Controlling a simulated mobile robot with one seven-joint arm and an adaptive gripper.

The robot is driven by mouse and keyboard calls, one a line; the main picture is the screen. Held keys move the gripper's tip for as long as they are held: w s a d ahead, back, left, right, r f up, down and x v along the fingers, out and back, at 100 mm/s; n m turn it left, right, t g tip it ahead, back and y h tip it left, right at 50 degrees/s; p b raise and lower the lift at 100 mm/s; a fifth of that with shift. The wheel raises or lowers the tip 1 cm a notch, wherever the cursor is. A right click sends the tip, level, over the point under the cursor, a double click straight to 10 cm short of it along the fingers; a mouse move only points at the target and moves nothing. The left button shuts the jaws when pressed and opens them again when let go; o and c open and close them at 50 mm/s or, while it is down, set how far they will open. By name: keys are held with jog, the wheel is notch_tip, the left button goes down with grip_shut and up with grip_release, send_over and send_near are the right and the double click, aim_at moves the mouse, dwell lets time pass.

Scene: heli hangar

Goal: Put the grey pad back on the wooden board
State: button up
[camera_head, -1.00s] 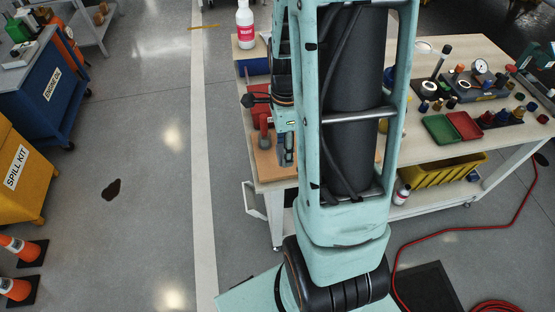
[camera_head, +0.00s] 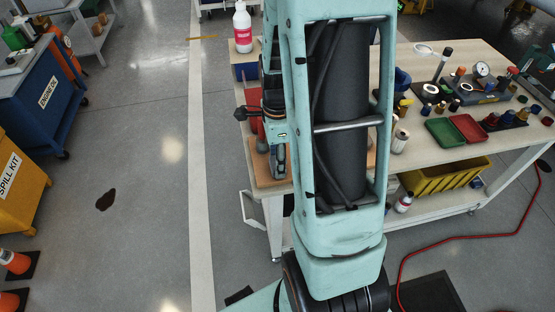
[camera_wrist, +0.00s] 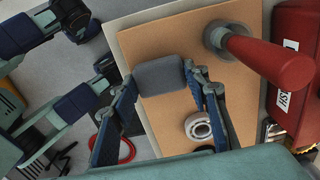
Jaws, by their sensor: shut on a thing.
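The grey pad (camera_wrist: 160,75) is a small rounded block in the wrist view. My gripper (camera_wrist: 161,78) is shut on it, with one finger on each side. The wooden board (camera_wrist: 150,38) is a flat tan sheet on the pale table, and the pad is seen over its left part. I cannot tell whether the pad touches the board. In the head view, my gripper (camera_head: 278,160) is over the board (camera_head: 262,176) at the table's left front corner. The pad cannot be made out there, and my arm hides part of the board.
A red cylindrical part (camera_wrist: 275,55) with a grey collar and a pale ring (camera_wrist: 198,127) are on the board, close to my gripper. A red case (camera_wrist: 298,30) lies on the right. A white bottle (camera_head: 242,30) stands behind. Green (camera_head: 444,132) and red trays are further right.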

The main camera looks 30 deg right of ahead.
jog(key=o, duration=1.1)
jog(key=shift+f, duration=0.15)
notch_tip(320, 180, up, 12)
jog(key=p, duration=0.2)
jog(key=shift+r, duration=0.25)
